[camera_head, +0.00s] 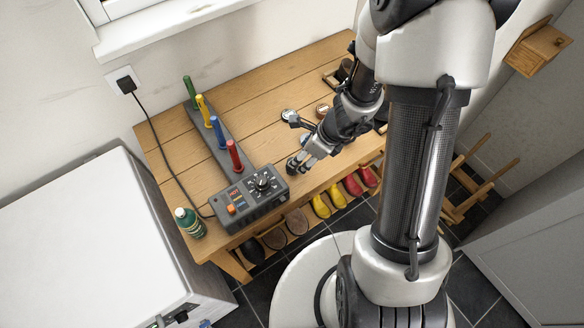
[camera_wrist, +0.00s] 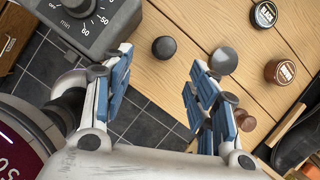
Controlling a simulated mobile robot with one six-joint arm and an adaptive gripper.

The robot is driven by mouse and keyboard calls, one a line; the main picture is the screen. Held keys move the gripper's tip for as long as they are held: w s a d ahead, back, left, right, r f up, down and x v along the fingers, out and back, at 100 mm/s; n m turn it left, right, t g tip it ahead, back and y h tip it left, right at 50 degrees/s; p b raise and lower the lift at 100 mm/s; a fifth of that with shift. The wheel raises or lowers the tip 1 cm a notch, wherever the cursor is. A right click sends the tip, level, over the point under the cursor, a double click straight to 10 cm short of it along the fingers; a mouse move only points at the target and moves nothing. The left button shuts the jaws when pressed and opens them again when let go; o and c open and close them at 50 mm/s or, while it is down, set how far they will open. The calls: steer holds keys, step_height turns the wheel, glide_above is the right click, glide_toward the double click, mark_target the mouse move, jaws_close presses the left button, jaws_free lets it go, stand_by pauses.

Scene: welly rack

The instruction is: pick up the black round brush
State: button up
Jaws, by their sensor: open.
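The black round brush (camera_wrist: 164,48) shows in the wrist view as a dark round top on the wooden bench, just beyond my fingertips and between their lines. It looks apart from both fingers. My gripper (camera_wrist: 161,64) is open and empty, its blue-padded fingers spread wide. In the head view my gripper (camera_head: 303,162) is low over the bench's front edge, right of the grey control box (camera_head: 252,199). A small dark shape beside the fingertips there is probably the brush (camera_head: 291,164), partly hidden.
A black-labelled tin (camera_wrist: 265,13) and a brown tin (camera_wrist: 280,71) stand further right. The control box (camera_wrist: 88,18) is close on the left. Boots (camera_head: 320,205) stand below.

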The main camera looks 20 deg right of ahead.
steer(key=b+x, duration=0.2)
steer(key=x, duration=0.3)
steer(key=b+x, duration=0.1)
steer(key=x, duration=0.1)
steer(key=w+b+x, duration=0.1)
steer(key=x, duration=0.2)
steer(key=shift+f, duration=0.1)
steer(key=shift+c, duration=0.2)
steer(key=c, duration=1)
step_height(320, 180, up, 20)
steer(key=p, duration=1.3)
steer(key=shift+c, duration=0.2)
steer(key=o, duration=0.5)
steer(key=c, duration=0.3)
